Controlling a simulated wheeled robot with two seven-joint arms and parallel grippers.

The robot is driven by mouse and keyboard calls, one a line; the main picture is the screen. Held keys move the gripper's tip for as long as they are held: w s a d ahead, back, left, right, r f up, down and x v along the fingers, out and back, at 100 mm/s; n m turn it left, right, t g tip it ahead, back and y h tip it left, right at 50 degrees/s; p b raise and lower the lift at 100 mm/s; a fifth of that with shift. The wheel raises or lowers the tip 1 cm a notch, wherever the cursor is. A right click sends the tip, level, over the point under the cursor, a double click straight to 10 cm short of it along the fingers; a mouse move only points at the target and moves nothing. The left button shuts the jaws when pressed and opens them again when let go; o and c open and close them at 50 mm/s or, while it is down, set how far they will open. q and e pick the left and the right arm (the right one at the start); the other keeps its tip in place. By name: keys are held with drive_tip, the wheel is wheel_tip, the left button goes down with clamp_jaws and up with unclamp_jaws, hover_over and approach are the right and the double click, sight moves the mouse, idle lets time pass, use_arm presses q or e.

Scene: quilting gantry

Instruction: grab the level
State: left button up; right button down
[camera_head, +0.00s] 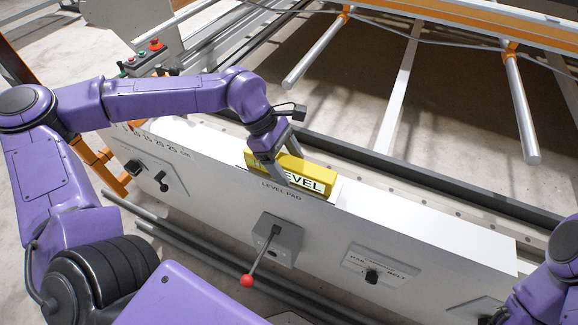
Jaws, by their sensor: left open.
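The level (315,178) is a yellow block with a white label reading LEVEL. It lies on the pad marked LEVEL PAD on top of the white gantry beam (430,222). My left gripper (281,172) comes down over the level from above, with its grey fingers open around the level's left-middle part. The near finger passes in front of the level and hides part of its label. I cannot tell whether the fingers touch it. Part of my right arm shows at the bottom right corner; its gripper is out of view.
A lever with a red knob (247,281) sticks out of the beam's front face. A black switch (372,276) and further knobs sit beside it. A control box with a red button (157,45) stands at the back left.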

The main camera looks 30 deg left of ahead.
use_arm(q)
drive_tip(key=shift+d+f, duration=0.2)
drive_tip(key=shift+f, duration=0.05)
drive_tip(key=c, duration=1.3)
clamp_jaws()
drive_tip(key=shift+r, duration=0.15)
